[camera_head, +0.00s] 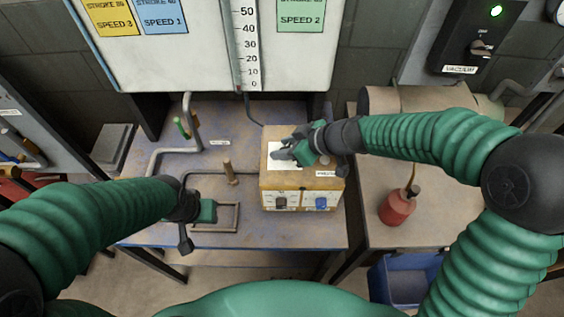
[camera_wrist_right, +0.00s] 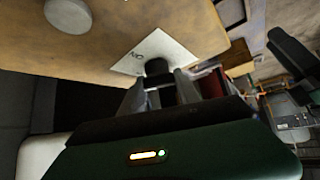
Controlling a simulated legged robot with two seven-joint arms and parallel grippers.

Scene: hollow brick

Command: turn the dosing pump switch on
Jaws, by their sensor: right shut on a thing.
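The dosing pump (camera_head: 303,184) is a tan box on the blue table, with a black knob and a blue knob (camera_head: 321,203) on its front. A white plate (camera_head: 275,159) lies on its top; this plate also shows in the right wrist view (camera_wrist_right: 183,56). My right gripper (camera_head: 287,151) is over the plate. In the right wrist view its fingers are closed around a black switch (camera_wrist_right: 157,68) at the plate, which the fingers partly hide. My left gripper (camera_head: 195,222) hangs over the table left of the pump, apart from it; its jaw opening is unclear.
A pipe (camera_head: 166,151) and a short brown post (camera_head: 229,170) stand left of the pump. A red oil can (camera_head: 397,208) stands on the bench at right. A blue bin (camera_head: 405,281) is below. A white scale panel (camera_head: 190,60) rises behind.

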